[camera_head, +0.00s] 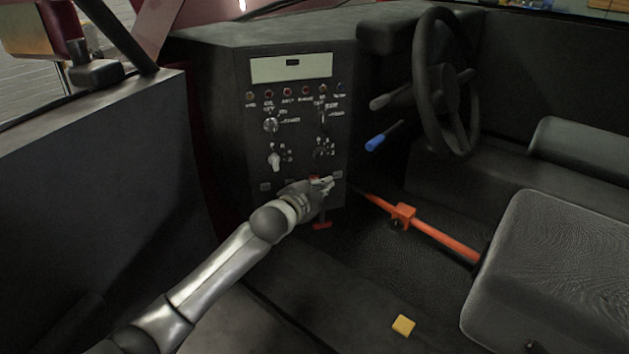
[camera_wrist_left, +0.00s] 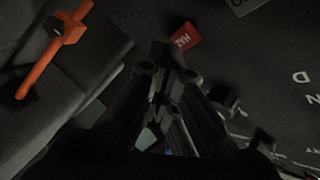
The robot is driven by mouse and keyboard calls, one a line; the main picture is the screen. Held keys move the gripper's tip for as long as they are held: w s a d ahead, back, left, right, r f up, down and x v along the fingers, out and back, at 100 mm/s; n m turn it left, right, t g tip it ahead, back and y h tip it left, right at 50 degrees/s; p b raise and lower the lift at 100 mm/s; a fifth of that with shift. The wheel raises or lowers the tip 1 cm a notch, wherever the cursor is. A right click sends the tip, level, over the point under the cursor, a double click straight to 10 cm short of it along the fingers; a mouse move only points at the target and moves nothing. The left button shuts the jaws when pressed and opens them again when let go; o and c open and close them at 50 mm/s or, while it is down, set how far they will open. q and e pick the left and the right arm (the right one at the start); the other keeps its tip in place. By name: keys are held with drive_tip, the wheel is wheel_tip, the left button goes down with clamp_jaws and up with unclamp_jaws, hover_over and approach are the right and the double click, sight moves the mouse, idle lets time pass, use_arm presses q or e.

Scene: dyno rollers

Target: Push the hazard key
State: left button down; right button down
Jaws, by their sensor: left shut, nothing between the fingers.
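The hazard key is a red key with white letters reading "HAZ" (camera_wrist_left: 184,37) in the left wrist view, on the dark panel just beyond my fingertips. In the head view a bit of its red (camera_head: 314,178) shows low on the dashboard panel (camera_head: 245,130), partly hidden by my gripper. My left gripper (camera_head: 328,183) is shut and empty, close in front of the panel's lower part. In the left wrist view its fingertips (camera_wrist_left: 172,50) are right beside the key's left edge; I cannot tell whether they touch it. My right gripper is not in view.
Knobs (camera_head: 271,125) and a row of small lights sit higher on the panel. An orange bar (camera_head: 435,238) runs to the right toward the seat (camera_head: 560,270). A steering wheel (camera_head: 440,85) and blue-ended lever (camera_head: 377,142) are at right. A yellow block (camera_head: 403,325) lies on the floor.

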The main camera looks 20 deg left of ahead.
use_arm(q)
drive_tip(key=shift+w, duration=0.1)
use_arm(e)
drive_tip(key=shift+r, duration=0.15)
use_arm(q)
drive_tip(key=shift+w+a, duration=0.25)
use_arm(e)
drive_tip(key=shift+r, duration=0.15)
use_arm(q)
drive_tip(key=shift+p, duration=0.3)
drive_tip(key=shift+s+d, duration=0.1)
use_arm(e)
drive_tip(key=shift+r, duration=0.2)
use_arm(q)
drive_tip(key=shift+s+d+p, duration=0.15)
drive_tip(key=shift+s+p, duration=0.15)
drive_tip(key=shift+p, duration=0.25)
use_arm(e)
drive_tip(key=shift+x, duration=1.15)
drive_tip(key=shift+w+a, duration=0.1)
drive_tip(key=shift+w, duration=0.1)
